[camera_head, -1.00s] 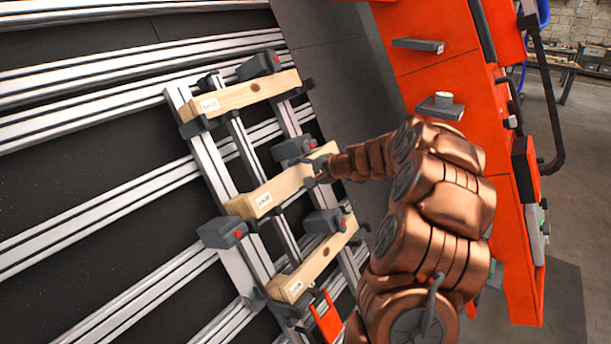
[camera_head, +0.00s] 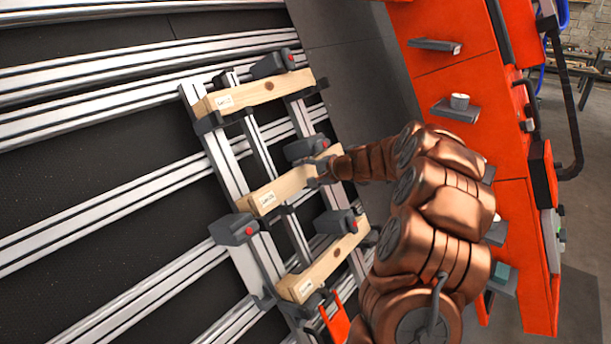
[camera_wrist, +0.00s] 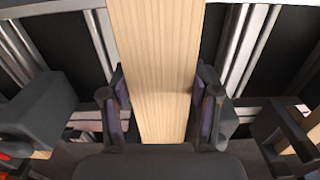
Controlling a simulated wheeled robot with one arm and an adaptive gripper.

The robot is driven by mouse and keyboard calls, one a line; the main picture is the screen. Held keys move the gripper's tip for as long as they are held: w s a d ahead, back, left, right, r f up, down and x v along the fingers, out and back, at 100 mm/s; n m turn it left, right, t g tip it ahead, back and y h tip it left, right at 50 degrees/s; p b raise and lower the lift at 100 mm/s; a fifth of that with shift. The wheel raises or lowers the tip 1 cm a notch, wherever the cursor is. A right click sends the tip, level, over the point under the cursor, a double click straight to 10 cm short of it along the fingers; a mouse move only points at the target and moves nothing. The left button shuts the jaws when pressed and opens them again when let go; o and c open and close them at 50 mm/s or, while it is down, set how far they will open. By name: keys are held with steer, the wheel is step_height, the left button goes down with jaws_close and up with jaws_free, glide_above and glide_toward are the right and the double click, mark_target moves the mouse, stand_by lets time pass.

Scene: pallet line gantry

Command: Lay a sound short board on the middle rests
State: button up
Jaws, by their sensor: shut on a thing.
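My gripper (camera_head: 318,172) is shut on the middle short board (camera_head: 275,193), a pale wooden piece with a white label near its left end. In the wrist view the board (camera_wrist: 157,60) runs between the two gripper fingers (camera_wrist: 160,108), which press on both its sides. The board lies across the middle of the rail frame. Whether it touches the middle rests is hidden.
Dark clamp blocks with red buttons stand beside the boards, such as the upper one (camera_head: 272,63), the lower left one (camera_head: 233,229) and the lower right one (camera_head: 336,222). An orange cabinet (camera_head: 455,80) with small shelves stands at the right. Long aluminium rails (camera_head: 100,210) run left.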

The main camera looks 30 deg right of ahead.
steer(key=shift+w+a+f, duration=0.1)
steer(key=shift+w, duration=0.1)
stand_by(0.5)
steer(key=shift+s+f+b, duration=0.1)
steer(key=shift+f+b, duration=0.2)
steer(key=shift+b, duration=0.35)
stand_by(0.3)
steer(key=o, duration=1.4)
steer(key=v, duration=1.2)
